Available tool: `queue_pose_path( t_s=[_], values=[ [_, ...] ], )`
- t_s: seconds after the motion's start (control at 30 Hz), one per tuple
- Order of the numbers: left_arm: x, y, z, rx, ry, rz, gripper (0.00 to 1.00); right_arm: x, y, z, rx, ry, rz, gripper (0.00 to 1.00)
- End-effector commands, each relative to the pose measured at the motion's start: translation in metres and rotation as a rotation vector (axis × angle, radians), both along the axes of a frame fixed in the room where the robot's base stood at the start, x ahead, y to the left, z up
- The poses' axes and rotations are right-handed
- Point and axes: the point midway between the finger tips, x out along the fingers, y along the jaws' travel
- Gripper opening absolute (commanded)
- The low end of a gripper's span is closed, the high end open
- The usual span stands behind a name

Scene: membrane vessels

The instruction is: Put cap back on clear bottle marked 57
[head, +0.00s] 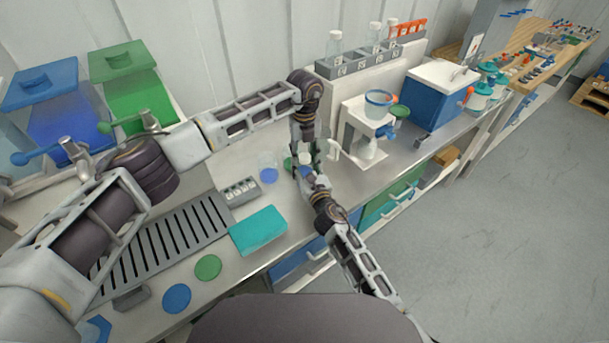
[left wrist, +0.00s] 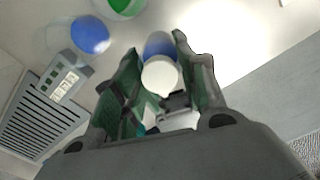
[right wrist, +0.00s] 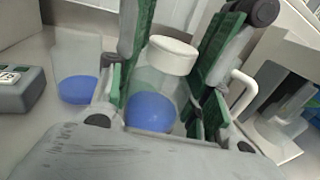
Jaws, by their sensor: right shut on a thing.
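The clear bottle (right wrist: 155,100) with blue liquid stands upright between the fingers of my right gripper (right wrist: 155,115), which is shut on it. The white cap (right wrist: 172,55) sits on top of the bottle's mouth and looks level; whether it is screwed down cannot be told. In the left wrist view the cap (left wrist: 160,76) lies between the fingers of my left gripper (left wrist: 157,50), which comes from above. Those fingers straddle the cap and look open, with small gaps. No number is readable. In the head view the arms meet at the bottle and largely hide it.
A clear vessel with blue contents (right wrist: 78,85) stands left of the bottle; a green one (left wrist: 125,6) is nearby. A white stand (head: 365,135) is close on the right.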

Motion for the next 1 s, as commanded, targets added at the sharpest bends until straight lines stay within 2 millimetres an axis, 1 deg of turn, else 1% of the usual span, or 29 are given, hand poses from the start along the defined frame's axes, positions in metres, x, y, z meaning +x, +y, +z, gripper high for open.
queue_pose_path(
  t_s=[0.03,0.23,0.27,0.4,0.43,0.77,0.87,1.0],
  values=[
    [0.000,0.000,0.000,0.000,0.000,0.000,0.31,0.000,0.000,0.000,0.000,0.000,0.000,0.00],
    [0.000,0.000,0.000,0.000,0.000,0.000,0.06,0.000,0.000,0.000,0.000,0.000,0.000,0.00],
    [0.000,0.000,0.000,0.000,0.000,0.000,0.33,0.000,0.000,0.000,0.000,0.000,0.000,0.00],
    [0.000,0.000,0.000,0.000,0.000,0.000,0.51,0.000,0.000,0.000,0.000,0.000,0.000,0.00],
    [0.000,0.000,0.000,0.000,0.000,0.000,0.54,0.000,0.000,0.000,0.000,0.000,0.000,0.00],
    [0.000,0.000,0.001,0.000,0.000,0.000,0.54,0.000,0.000,0.000,0.000,0.000,0.000,0.00],
    [0.000,0.000,0.005,0.000,-0.001,0.000,0.54,0.000,0.000,0.000,0.000,0.000,0.000,0.00],
    [0.001,0.000,0.017,0.000,-0.002,0.001,0.54,0.000,0.000,0.000,0.000,0.000,0.000,0.00]
  ],
)
